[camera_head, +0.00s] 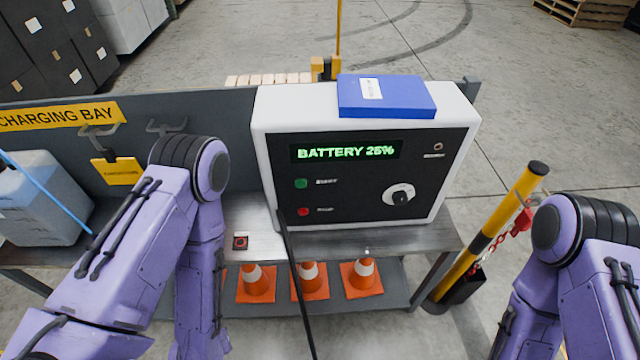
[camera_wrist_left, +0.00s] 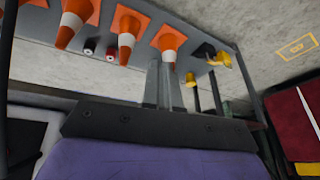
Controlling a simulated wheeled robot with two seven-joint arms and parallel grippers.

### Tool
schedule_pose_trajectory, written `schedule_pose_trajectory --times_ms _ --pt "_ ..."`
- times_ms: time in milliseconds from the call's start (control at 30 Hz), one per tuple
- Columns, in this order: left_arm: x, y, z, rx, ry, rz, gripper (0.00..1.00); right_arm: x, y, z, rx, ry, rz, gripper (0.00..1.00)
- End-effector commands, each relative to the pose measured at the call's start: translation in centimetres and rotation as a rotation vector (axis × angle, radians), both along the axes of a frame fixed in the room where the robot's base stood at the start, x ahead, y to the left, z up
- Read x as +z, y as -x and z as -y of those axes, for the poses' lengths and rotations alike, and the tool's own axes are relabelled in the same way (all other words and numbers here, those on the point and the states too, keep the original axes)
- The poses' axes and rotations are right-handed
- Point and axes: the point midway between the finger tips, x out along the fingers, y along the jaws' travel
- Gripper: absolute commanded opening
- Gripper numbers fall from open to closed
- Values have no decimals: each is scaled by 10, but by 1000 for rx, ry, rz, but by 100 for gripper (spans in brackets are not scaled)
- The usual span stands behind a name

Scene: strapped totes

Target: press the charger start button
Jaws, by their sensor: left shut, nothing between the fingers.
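The charger (camera_head: 265,140) is a white box with a black front panel, standing on the bench. Its display (camera_head: 346,151) glows green and reads BATTERY 25% or 26%. A green button (camera_head: 301,183), with a blurred label, is on the panel's left side. A red button (camera_head: 303,211) is below it, and a round knob (camera_head: 399,195) is to the right. In the left wrist view my left gripper (camera_wrist_left: 165,88) is shut and empty, with orange cones beyond its fingertips. In the head view only its arm shows, left of the charger; my right gripper is out of view.
A blue box (camera_head: 386,97) lies on the charger. A black cable hangs in front of the bench (camera_head: 420,241). Orange cones (camera_head: 362,275) stand on the lower shelf. A yellow-black post (camera_head: 495,230) stands right; a bluish container (camera_head: 40,200) sits left.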

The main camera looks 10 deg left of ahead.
Motion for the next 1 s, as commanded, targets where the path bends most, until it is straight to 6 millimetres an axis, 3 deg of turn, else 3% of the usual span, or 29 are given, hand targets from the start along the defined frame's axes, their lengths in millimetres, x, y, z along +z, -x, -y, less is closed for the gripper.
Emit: schedule_pose_trajectory --times_ms 100,167,233,367,500,600,800,900,1000 --pt "0 0 0 0 -1 0 0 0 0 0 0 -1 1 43" --pt "0 0 1 3 3 1 0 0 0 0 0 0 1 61" --pt "2 -4 9 26 38 15 0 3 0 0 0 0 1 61" --pt "16 -33 55 132 224 99 0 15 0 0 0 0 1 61" --pt "58 -96 117 284 511 258 0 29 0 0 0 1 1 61" --pt "99 -145 145 370 690 378 0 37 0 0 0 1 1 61" --pt "174 -214 164 473 931 565 0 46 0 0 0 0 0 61" --pt "194 -229 165 491 987 613 0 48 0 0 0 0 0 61" --pt "202 -236 166 499 1010 632 0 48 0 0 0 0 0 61"
